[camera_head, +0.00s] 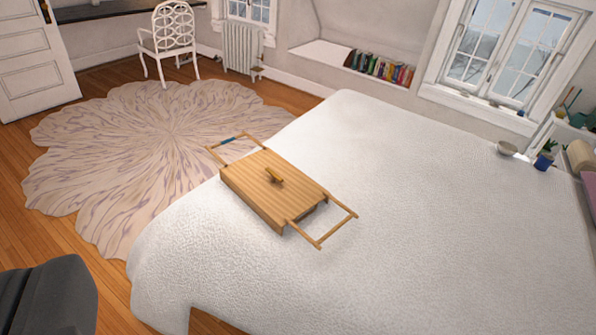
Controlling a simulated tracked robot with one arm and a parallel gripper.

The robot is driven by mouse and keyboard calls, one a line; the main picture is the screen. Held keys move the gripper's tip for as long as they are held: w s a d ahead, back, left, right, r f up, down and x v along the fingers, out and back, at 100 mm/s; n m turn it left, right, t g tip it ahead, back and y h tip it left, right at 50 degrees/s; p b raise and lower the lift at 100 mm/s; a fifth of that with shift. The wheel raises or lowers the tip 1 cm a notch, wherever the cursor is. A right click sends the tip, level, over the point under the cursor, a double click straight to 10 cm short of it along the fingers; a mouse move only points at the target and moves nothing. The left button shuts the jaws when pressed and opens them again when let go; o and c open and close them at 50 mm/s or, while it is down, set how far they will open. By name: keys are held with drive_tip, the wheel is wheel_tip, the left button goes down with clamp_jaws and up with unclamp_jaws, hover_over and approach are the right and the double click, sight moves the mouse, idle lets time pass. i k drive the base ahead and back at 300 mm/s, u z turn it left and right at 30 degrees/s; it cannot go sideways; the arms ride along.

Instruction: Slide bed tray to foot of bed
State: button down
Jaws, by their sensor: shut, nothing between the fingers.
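The light wooden bed tray (255,195) lies on the white bed cover, at the left edge of the bed beside the rug. A wooden frame handle sticks out at each end; the far left one has a blue part and reaches out toward the rug, the near right one lies over the cover. A small yellow-brown object (273,175) sits on top of the tray. The bed (400,200) fills the middle and right; its right end is cut off by the picture edge. My gripper does not show in the view.
A round petal-edged rug (150,150) covers the wood floor left of the bed. A white chair (168,35) stands by a desk at the back. A bowl (507,148) and blue cup (543,161) are beyond the bed. A dark grey shape (50,300) is at lower left.

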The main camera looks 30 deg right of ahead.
sight(273, 200)
drive_tip(key=u, duration=0.2)
drive_tip(key=i, duration=1.25)
drive_tip(key=z, duration=0.35)
drive_tip(key=i, duration=1.25)
drive_tip(key=z, duration=1.15)
drive_tip(key=i, duration=0.6)
drive_tip(key=z, duration=0.35)
